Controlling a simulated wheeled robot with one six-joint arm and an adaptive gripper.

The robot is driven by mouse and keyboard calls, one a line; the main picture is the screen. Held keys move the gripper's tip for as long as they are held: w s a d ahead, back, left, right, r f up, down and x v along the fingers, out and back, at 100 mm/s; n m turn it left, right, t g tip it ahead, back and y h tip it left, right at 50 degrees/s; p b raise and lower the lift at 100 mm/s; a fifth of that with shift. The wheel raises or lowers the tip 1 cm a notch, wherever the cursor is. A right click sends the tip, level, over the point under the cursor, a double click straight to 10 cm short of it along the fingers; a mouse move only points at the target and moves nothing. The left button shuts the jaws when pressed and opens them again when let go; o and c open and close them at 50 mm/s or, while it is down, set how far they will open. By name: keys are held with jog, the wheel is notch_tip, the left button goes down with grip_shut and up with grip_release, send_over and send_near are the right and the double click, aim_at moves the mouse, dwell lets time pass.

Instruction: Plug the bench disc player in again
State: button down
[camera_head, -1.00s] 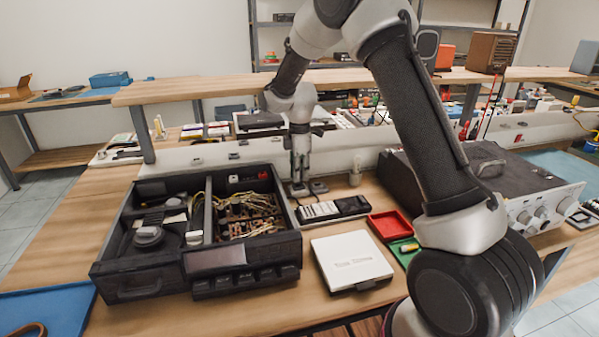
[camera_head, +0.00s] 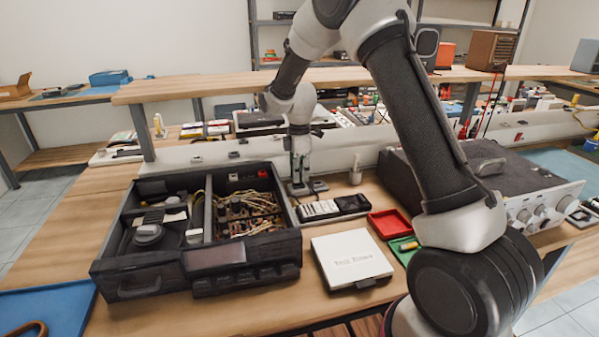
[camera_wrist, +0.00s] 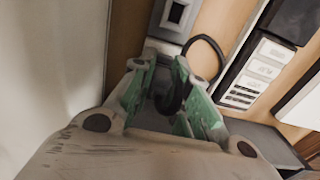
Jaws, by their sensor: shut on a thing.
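The disc player (camera_head: 118,262) stands with its top open on the left of the bench, its inner parts and wires showing. My gripper (camera_head: 299,178) is low over the bench behind the player's right rear corner. In the wrist view my gripper (camera_wrist: 170,75) has its green fingers shut on a black plug (camera_wrist: 172,97). A black cord (camera_wrist: 216,50) loops out beside the fingers. A grey socket block (camera_wrist: 172,22) with a pale face lies just beyond the fingertips. Whether the plug touches the block cannot be told.
A multi-slot black and white case (camera_head: 335,207) lies right of my gripper. A white box (camera_head: 352,260), red tray (camera_head: 388,224) and green tray (camera_head: 402,252) are in front. A large dark amplifier (camera_head: 480,160) fills the right.

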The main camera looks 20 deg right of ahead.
jog(key=shift+f, duration=0.55)
dwell(2.2)
jog(key=c, duration=1.3)
grip_release()
notch_tip(320, 180, up, 17)
